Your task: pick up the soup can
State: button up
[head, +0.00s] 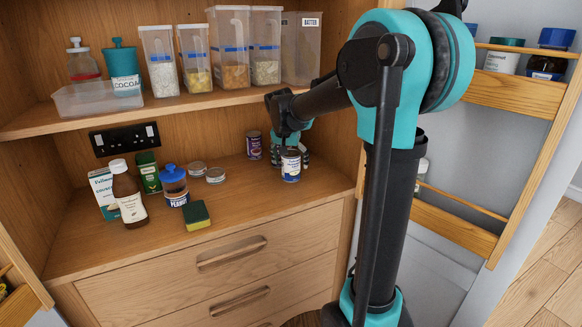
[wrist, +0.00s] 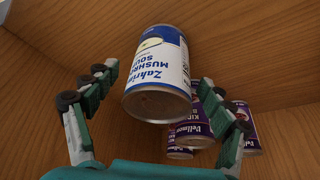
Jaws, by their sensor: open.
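The soup can (head: 290,167), white and blue, stands on the wooden counter in the head view. In the wrist view its label on the soup can (wrist: 160,68) reads "MUSHROOM SOUP", and its metal rim faces me. My gripper (wrist: 158,86) is open, with one finger on each side of the can and a visible gap to both. In the head view my gripper (head: 291,150) is right at the can, behind and around it. Part of the fingers is hidden there by the can and my arm.
Purple cans (wrist: 244,128) stand close behind the soup can, near the right finger; one purple can (head: 254,145) shows left of my gripper. Jars, bottles and a sponge (head: 196,215) are farther left. A shelf with containers (head: 215,98) hangs above.

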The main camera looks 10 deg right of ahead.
jog(key=shift+w+d+f, duration=0.1)
jog(key=shift+w+f, duration=0.15)
jog(key=shift+f, duration=0.4)
jog(key=shift+c, duration=0.5)
jog(key=c, duration=1.5)
